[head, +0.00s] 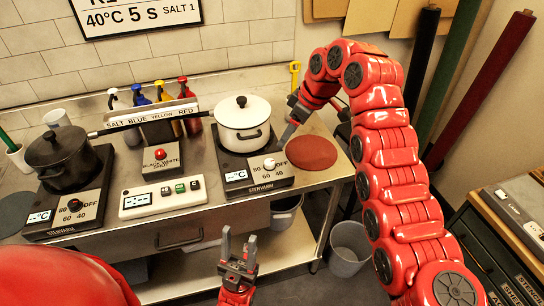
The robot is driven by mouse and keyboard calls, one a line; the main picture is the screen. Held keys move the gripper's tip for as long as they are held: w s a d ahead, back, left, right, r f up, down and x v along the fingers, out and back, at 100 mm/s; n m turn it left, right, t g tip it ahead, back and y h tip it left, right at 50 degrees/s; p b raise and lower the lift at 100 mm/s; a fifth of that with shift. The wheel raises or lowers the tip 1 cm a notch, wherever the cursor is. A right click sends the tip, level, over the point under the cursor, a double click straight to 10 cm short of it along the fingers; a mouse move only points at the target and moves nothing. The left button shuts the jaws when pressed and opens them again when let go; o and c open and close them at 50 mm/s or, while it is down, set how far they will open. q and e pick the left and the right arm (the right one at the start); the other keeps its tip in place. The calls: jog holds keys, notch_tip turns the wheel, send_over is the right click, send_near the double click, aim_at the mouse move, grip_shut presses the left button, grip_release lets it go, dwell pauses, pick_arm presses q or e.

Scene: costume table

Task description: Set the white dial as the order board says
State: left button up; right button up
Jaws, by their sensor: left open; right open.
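The white dial (269,164) is a small round knob on the front panel of the right hot plate (244,172), with numbers printed around it. Its exact setting is too small to read. A white lidded pot (243,124) stands on that plate. The order board (140,12), cut off at the top, reads "40°C 5 S SALT 1" in its visible lower line. My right gripper (285,138) is open just above and to the right of the white dial, beside the pot; contact cannot be told. My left gripper (238,243) is open and empty, pointing up in front of the table.
A black pot (62,159) stands on the left hot plate (38,218), which has a black dial. Between the plates are a timer box (162,196) and a red button box (160,164). Several bottles stand behind a labelled rail (150,115). A red-brown disc (312,152) lies on the right.

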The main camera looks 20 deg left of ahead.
aim_at(270, 162)
jog(key=p+x, duration=0.3)
jog(key=x, duration=0.9)
jog(key=shift+w+a+r, duration=0.1)
jog(key=shift+a+f+p, duration=0.15)
jog(key=shift+f+p, duration=0.2)
jog(key=shift+f, duration=0.25)
grip_shut()
